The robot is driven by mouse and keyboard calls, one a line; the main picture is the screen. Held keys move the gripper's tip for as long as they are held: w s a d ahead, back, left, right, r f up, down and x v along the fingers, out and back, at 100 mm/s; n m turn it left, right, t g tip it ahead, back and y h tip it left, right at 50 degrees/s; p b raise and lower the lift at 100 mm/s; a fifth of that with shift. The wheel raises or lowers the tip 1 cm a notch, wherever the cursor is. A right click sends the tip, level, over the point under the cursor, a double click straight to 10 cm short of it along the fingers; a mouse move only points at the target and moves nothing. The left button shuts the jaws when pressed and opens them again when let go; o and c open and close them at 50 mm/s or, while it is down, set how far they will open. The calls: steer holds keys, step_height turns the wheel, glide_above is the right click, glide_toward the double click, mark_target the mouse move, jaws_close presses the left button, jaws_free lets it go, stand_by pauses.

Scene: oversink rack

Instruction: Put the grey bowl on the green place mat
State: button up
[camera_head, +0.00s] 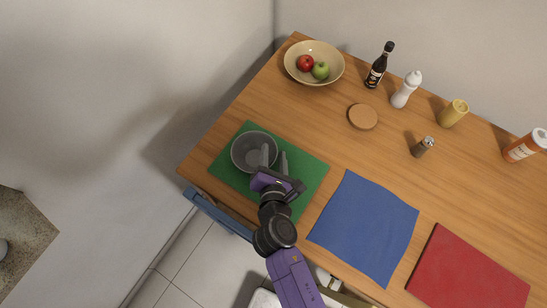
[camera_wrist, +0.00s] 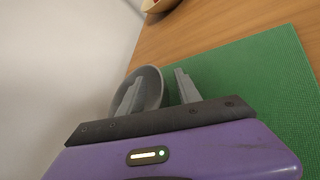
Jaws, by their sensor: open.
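The grey bowl (camera_head: 242,153) stands upright on the left part of the green place mat (camera_head: 308,180). My gripper (camera_head: 274,153) is open at the bowl's right side. One finger reaches over or into the bowl and the other is outside its rim, above the mat. In the wrist view the bowl (camera_wrist: 153,86) shows behind the left finger, and the mat (camera_wrist: 250,90) spreads to the right. I cannot tell whether a finger touches the rim. The bowl's base is hidden.
A blue cloth (camera_head: 365,228) and a red mat (camera_head: 468,275) lie to the right. A fruit bowl (camera_head: 333,76) with apples stands at the back, near a round coaster (camera_head: 363,117). Bottles and a shaker (camera_head: 422,147) stand along the back right. The wood between is clear.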

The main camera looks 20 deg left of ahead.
steer(key=v, duration=1.2)
steer(key=shift+r, duration=0.1)
steer(key=shift+d, duration=0.1)
steer(key=s+d+m, duration=0.1)
steer(key=d+m, duration=0.2)
steer(key=s+d+m, duration=0.2)
steer(key=d+m, duration=0.1)
steer(key=d, duration=0.1)
steer(key=s+d+f+m, duration=0.1)
steer(key=d+m, duration=0.1)
steer(key=d, duration=0.2)
steer(key=shift+s+m+g+h, duration=0.25)
steer(key=shift+m+g+h, duration=0.05)
steer(key=shift+m+h, duration=0.1)
steer(key=s+d+r+m+t+h, duration=0.1)
steer(key=s+d+r+m, duration=0.5)
steer(key=m, duration=0.7)
steer(key=s+d+r+m+t+h, duration=0.2)
steer(key=s+d+r+m+h, duration=0.2)
steer(key=d+r+m, duration=0.6)
steer(key=s+d+m, duration=0.2)
steer(key=m, duration=0.1)
steer(key=shift+s+d, duration=0.15)
steer(key=shift+s, duration=0.2)
steer(key=shift+r, duration=0.1)
steer(key=shift+c, duration=0.4)
